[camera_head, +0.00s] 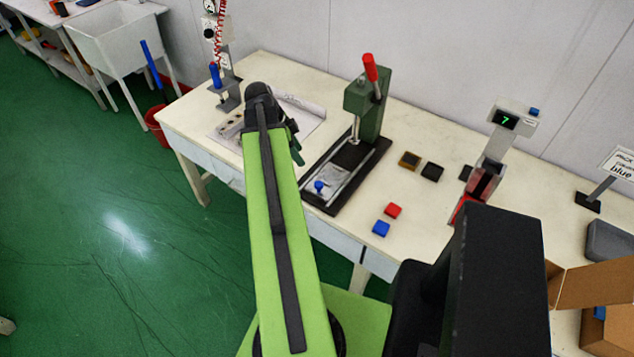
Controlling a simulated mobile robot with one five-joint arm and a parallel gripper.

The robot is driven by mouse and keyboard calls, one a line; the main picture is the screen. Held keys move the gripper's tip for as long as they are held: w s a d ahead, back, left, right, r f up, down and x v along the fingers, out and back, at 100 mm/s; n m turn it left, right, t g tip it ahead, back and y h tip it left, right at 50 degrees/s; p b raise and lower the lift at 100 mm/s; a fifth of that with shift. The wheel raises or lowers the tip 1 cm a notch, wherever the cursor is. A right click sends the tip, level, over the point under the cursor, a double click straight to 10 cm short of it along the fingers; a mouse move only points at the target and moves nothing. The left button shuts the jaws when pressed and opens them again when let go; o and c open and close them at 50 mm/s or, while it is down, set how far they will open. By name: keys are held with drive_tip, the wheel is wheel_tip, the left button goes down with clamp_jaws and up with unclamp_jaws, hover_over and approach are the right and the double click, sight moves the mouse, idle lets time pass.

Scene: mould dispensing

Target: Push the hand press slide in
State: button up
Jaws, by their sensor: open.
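The hand press (366,100) is a green column with a red lever handle, standing on a dark base on the table. Its slide (328,183) is a light plate with a blue knob, lying between two rails at the near end of the base, out in front of the press column. My gripper (297,147) is at the far end of my green arm, to the left of the press and apart from the slide. It is open, seems empty, and is partly hidden by the arm's end.
A device with a green display (507,119) stands further right. An open cardboard box (597,283) is at the right edge.

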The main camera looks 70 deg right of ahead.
sight(319, 183)
drive_tip(key=b+x, duration=0.7)
drive_tip(key=x, duration=0.1)
drive_tip(key=b+x, duration=0.7)
drive_tip(key=shift+w+f, duration=0.1)
drive_tip(key=shift+f, duration=0.35)
drive_tip(key=shift+s+d+f+b, duration=0.2)
drive_tip(key=shift+s+f+b, duration=0.1)
drive_tip(key=shift+f+b, duration=0.35)
drive_tip(key=shift+r, duration=0.1)
clamp_jaws()
